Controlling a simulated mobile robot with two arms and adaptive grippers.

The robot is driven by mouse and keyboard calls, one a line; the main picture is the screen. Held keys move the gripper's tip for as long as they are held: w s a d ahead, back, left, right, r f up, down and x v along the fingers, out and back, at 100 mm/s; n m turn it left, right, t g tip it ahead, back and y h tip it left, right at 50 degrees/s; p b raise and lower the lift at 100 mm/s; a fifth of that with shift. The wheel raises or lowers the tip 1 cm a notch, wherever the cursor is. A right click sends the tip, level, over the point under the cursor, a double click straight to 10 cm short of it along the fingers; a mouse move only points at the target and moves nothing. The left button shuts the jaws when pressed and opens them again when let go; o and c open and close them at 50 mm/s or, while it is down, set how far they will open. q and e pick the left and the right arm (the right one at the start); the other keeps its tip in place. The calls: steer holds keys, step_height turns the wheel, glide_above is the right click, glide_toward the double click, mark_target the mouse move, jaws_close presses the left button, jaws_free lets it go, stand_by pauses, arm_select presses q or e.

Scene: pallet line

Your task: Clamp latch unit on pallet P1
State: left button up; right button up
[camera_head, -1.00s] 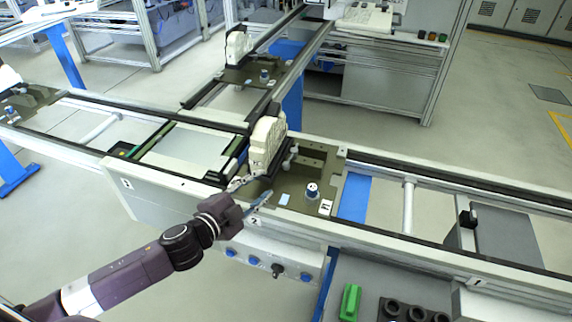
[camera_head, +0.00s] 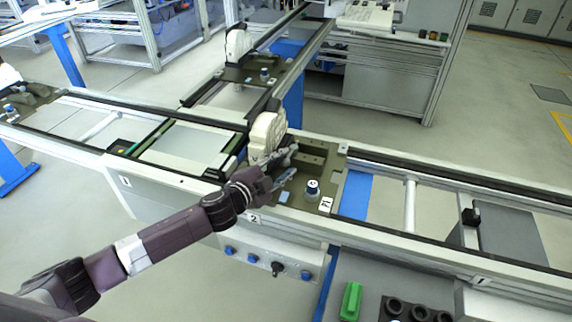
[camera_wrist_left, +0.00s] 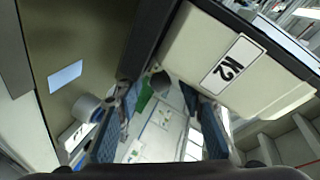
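Pallet P1 (camera_head: 327,179), an olive-brown plate with a white P1 label, sits on the line at the centre of the head view. A cream latch unit (camera_head: 266,135) stands upright at its left back side. My left gripper (camera_head: 288,169) is low over the pallet, right beside the unit's front. In the wrist view its two blue-padded fingers (camera_wrist_left: 160,115) are apart. A dark rounded tip (camera_wrist_left: 160,83) shows between them; contact cannot be told. My right gripper is out of view.
Another pallet with a cream unit (camera_head: 237,45) is farther back. A green block (camera_head: 350,300) and dark round holders (camera_head: 408,309) lie at the front.

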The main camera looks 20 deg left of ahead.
arm_select(q)
steer(key=shift+w+d, duration=0.2)
steer(key=shift+w, duration=0.25)
steer(key=shift+f, duration=0.1)
jaws_close()
